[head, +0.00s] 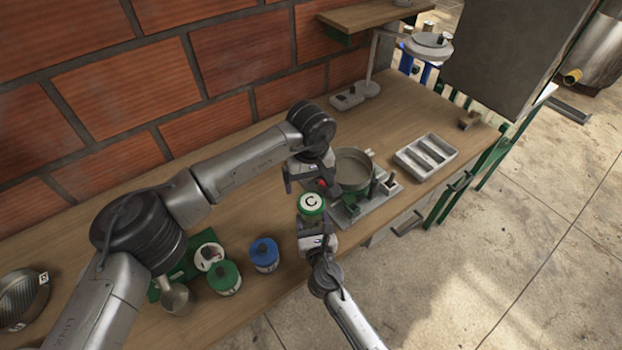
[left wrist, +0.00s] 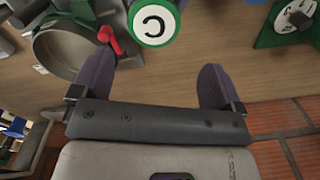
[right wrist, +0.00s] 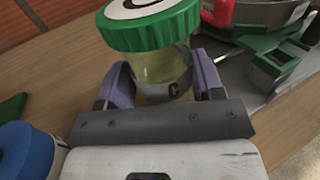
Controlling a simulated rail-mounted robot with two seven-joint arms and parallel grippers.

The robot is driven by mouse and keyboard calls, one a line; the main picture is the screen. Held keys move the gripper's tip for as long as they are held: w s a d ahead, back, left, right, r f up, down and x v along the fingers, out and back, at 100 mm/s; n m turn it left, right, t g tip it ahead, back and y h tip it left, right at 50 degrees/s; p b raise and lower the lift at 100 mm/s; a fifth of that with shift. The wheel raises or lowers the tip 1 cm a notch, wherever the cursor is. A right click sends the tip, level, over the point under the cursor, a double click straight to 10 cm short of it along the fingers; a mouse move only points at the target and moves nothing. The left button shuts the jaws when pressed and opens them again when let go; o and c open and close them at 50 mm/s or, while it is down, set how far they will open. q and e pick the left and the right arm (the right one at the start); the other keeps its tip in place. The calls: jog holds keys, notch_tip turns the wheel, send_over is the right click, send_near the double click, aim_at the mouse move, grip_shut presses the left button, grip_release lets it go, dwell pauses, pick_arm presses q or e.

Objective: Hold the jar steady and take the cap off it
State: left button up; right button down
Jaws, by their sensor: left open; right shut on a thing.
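The jar (right wrist: 163,75) is clear glass with yellowish contents and a dark letter on its side. Its green ribbed cap (head: 311,204) has a white disc marked "C" on top and sits on the jar. My right gripper (head: 308,228) is shut around the jar body below the cap, shown closely in the right wrist view (right wrist: 160,85). The jar looks roughly upright. My left gripper (head: 305,182) is open and empty, just above and behind the cap in the head view. In the left wrist view the cap (left wrist: 153,20) lies beyond the open fingers (left wrist: 155,85), apart from them.
A pan (head: 352,170) on a grey stand and a grey compartment tray (head: 425,156) stand to the right. A blue-lidded jar (head: 264,254), a green-lidded jar (head: 224,277) and a metal scoop (head: 174,296) are to the left. The brick wall (head: 150,85) bounds the back.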

aim_at(311, 201)
pick_arm(q)
jog(key=m, duration=0.5)
jog(key=shift+d, duration=0.2)
jog(key=m, duration=0.4)
jog(key=shift+f, duration=0.1)
jog(key=shift+m, duration=0.3)
jog(key=shift+f, duration=3.9)
